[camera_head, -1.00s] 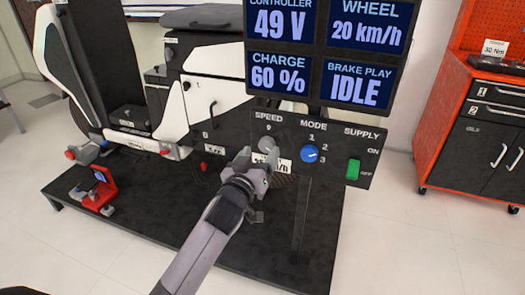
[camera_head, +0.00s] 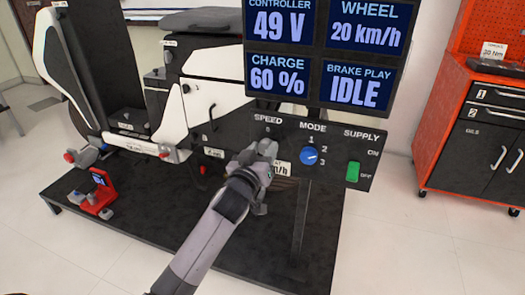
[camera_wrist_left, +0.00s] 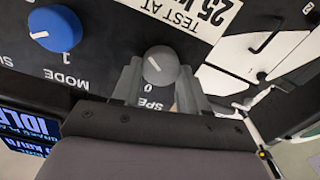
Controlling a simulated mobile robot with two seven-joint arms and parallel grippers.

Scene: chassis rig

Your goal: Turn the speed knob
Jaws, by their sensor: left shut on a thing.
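The grey speed knob (camera_wrist_left: 160,66) with a white pointer line is on the black control panel (camera_head: 335,127), under the SPEED label. In the left wrist view it sits between the two fingers of my left gripper (camera_wrist_left: 160,82), which is shut on it. In the head view my left gripper (camera_head: 266,152) is at the panel and covers most of the knob. The wheel display (camera_head: 368,24) reads 20 km/h. My right gripper is not in view.
The blue mode knob (camera_head: 308,155) and green supply switch (camera_head: 353,171) are right of the speed knob. A "25 km/h" test label (camera_wrist_left: 205,20) is close to it. A red tool cabinet (camera_head: 455,110) stands at the right, with clear floor in front.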

